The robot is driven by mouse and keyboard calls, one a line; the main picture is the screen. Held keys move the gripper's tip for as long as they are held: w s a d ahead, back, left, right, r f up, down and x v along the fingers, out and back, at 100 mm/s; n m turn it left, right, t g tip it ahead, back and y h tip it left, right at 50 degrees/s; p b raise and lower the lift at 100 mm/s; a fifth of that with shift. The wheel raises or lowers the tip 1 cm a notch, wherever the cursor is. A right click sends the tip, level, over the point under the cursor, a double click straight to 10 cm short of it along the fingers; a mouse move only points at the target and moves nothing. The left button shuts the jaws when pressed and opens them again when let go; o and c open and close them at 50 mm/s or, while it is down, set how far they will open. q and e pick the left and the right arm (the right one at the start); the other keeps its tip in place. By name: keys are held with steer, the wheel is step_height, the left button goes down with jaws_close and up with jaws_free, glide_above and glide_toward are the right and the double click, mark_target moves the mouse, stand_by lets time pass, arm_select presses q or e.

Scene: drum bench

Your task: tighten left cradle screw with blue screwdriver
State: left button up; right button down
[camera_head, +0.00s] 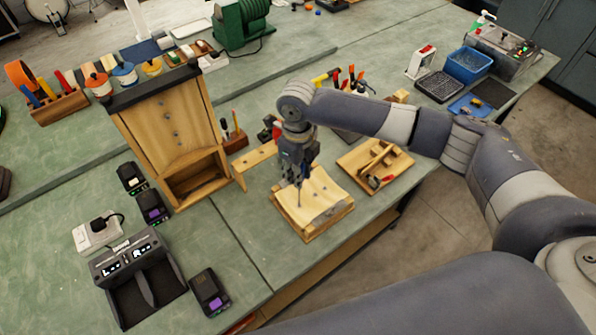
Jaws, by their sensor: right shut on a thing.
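The wooden cradle (337,206) is a pale block with a hollowed top, lying on the green bench near its front edge. My right gripper (296,180) is above the left part of the cradle, pointing down, and is shut on the screwdriver. The screwdriver's thin dark shaft (299,196) points down to the cradle's top. Its handle is mostly hidden between the fingers, so its blue colour cannot be made out. The cradle screw under the tip is too small to see, and I cannot tell whether the tip touches it. My left gripper is not in view.
A wooden tray (398,165) with wooden parts lies right of the cradle. A tall wooden box (165,125) stands to the left. A dual charger (135,268) and dark battery packs (209,291) lie front left. A blue bin (467,64) stands at the far right.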

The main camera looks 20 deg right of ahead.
steer(key=shift+n, duration=0.3)
steer(key=shift+f, duration=0.35)
steer(key=shift+s+r+m, duration=0.1)
steer(key=shift+m, duration=0.5)
steer(key=m, duration=0.3)
steer(key=shift+d, duration=0.1)
steer(key=shift+m, duration=0.5)
steer(key=m, duration=0.4)
steer(key=shift+d+f, duration=0.1)
steer(key=shift+f, duration=0.1)
steer(key=shift+m, duration=0.5)
